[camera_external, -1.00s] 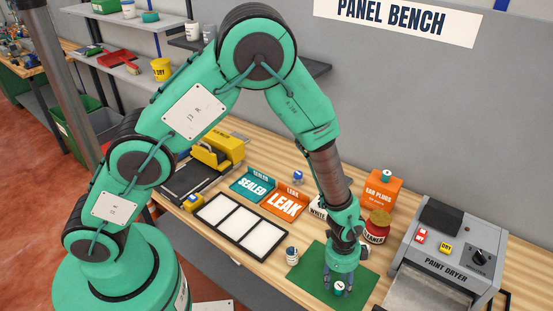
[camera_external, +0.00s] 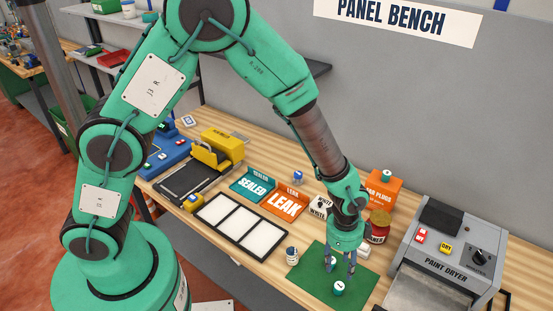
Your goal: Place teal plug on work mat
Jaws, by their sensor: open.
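The teal plug (camera_external: 338,289), with a white top, sits on the green work mat (camera_external: 312,280) near its front right part. My gripper (camera_external: 340,269) is open above and behind the plug, its fingers pointing down over the mat. The fingers look clear of the plug, with nothing held between them. A small pale spot shows by the left finger; I cannot tell what it is.
The red cleaner jar (camera_external: 378,227) and orange ear plugs box (camera_external: 384,189) are behind. The paint dryer (camera_external: 447,265) is at right; a three-panel tray (camera_external: 241,229) lies left.

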